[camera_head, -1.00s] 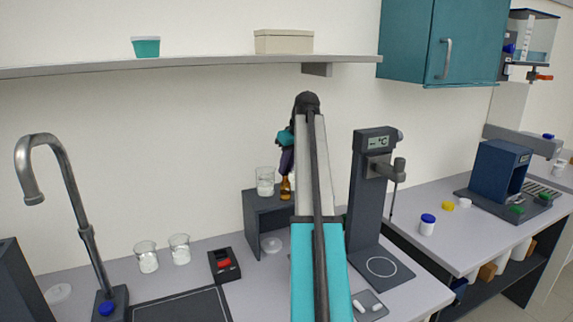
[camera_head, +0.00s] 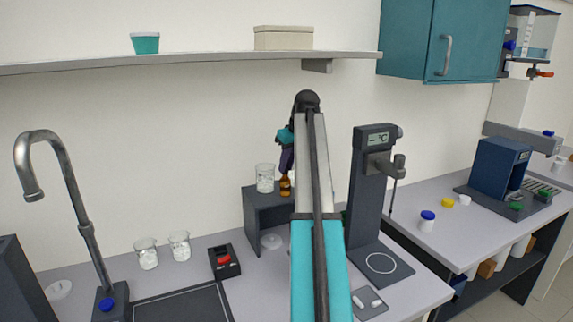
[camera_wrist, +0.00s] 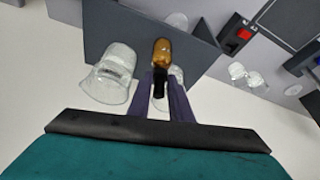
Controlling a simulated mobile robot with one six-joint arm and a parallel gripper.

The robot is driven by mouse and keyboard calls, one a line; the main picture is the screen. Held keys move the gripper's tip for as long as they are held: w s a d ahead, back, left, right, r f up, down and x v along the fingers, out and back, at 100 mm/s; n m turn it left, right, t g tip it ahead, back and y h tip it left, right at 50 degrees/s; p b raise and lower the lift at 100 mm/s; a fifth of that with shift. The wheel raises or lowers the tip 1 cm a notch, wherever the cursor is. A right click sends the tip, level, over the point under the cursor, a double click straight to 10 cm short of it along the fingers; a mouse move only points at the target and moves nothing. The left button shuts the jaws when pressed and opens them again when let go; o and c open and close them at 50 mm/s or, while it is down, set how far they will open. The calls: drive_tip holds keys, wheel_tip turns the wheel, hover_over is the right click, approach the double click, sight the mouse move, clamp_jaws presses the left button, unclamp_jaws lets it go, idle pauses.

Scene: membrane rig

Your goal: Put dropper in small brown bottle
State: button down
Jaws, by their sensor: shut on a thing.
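The small brown bottle (camera_head: 285,187) stands on the dark raised stand, next to a glass beaker. In the wrist view the bottle (camera_wrist: 162,50) lies straight ahead of the fingers. The black top of the dropper (camera_wrist: 160,80) is between the purple fingers of my gripper (camera_wrist: 161,88), which is shut on it. The dropper's black top lines up with the bottle and overlaps its neck in that view. The dropper's lower part is hidden, so I cannot tell how deep it sits in the bottle. In the head view my gripper (camera_head: 287,163) is just above the bottle.
A clear beaker (camera_head: 265,178) stands close to the left of the bottle on the dark stand (camera_head: 262,215). More glassware shows behind the fingers in the wrist view. A dark thermometer stand (camera_head: 367,190) rises to the right. A wall shelf (camera_head: 200,62) runs above.

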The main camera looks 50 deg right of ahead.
drive_tip(key=c, duration=1.5)
unclamp_jaws()
drive_tip(key=shift+c, duration=0.2)
drive_tip(key=b+v, duration=0.3)
drive_tip(key=v, duration=1)
drive_tip(key=shift+r+b, duration=0.3)
drive_tip(key=shift+r, duration=0.1)
drive_tip(key=shift+s, duration=0.15)
